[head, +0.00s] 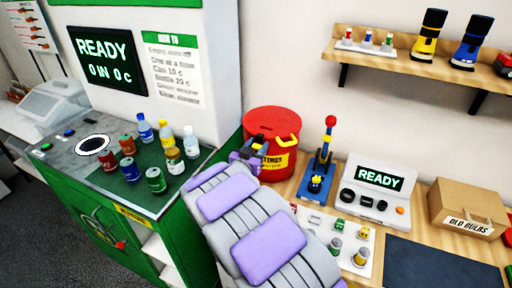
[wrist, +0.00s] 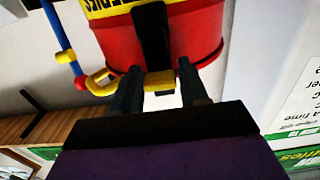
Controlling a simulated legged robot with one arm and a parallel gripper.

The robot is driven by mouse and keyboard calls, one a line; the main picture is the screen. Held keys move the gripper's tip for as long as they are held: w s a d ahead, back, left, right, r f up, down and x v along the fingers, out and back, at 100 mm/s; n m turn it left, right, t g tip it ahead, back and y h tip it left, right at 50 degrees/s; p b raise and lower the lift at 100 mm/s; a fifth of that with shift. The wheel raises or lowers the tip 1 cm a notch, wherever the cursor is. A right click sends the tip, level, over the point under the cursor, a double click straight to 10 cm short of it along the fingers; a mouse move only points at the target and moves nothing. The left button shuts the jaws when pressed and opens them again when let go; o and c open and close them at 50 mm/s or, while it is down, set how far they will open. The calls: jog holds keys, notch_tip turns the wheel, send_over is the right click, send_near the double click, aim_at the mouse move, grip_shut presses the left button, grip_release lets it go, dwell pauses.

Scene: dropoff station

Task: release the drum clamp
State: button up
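A red drum (head: 262,122) with a yellow batteries label (head: 278,162) stands on the wooden bench. It also fills the top of the wrist view (wrist: 110,40), which shows it upside down. A black clamp lever (wrist: 152,35) with a yellow tip (wrist: 160,81) runs along the drum's side. My gripper (head: 250,150) is at the drum's front left. In the wrist view its two dark fingers (wrist: 158,92) are apart, one on each side of the yellow tip. I cannot tell whether either finger touches it. My gripper hides part of the drum in the head view.
A yellow handle (wrist: 100,82) sticks out beside the left finger. A blue lever stand with a red knob (head: 323,160) is right of the drum. A READY console (head: 378,190) and a cardboard box (head: 467,207) stand further right. A green machine with cans (head: 130,170) is left.

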jog(key=shift+a, duration=0.1)
grip_shut()
